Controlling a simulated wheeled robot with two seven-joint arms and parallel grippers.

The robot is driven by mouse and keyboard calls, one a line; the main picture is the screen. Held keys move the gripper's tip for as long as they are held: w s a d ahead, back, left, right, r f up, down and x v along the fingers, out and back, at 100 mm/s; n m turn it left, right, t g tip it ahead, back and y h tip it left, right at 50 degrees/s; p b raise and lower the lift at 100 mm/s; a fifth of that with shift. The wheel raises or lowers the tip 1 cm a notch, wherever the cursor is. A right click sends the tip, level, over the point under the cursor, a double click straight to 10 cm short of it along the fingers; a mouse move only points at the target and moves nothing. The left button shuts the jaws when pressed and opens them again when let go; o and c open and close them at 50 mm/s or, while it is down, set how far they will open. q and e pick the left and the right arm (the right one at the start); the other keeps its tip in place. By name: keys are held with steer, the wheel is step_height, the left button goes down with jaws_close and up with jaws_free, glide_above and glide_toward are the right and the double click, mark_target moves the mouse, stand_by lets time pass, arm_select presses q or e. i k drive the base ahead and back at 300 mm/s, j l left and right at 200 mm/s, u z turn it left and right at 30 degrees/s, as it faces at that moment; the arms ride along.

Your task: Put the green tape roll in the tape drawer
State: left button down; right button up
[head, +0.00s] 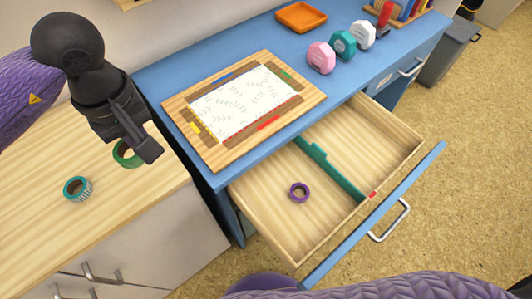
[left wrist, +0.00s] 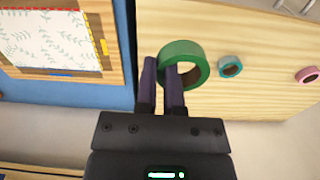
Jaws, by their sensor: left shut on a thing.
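The green tape roll (head: 129,163) is at the right part of the light wood counter in the head view, partly hidden behind my left gripper (head: 150,154). In the left wrist view, my left gripper (left wrist: 161,66) is shut on one side of the green tape roll's ring (left wrist: 188,46), with one finger inside the hole. I cannot tell whether the roll touches the counter. The tape drawer (head: 335,225) under the blue desk is pulled open. A teal divider (head: 330,168) splits it, and a purple tape roll (head: 299,192) lies in its left compartment. My right gripper is not in view.
A teal tape roll (head: 77,188) stands on the counter (head: 45,225); a pink roll (left wrist: 308,75) shows in the wrist view. The blue desk (head: 190,80) holds a wooden board (head: 312,94) with patterned paper, an orange tray (head: 301,16) and several weight-shaped blocks. The drawer's right compartment looks empty.

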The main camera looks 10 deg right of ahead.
mark_target(350, 152)
steer(key=l+z, duration=0.2)
steer(key=l, duration=0.25)
steer(key=i+l+z, duration=0.25)
steer(key=l, duration=0.15)
steer(key=l+z, duration=0.2)
steer(key=l, duration=0.2)
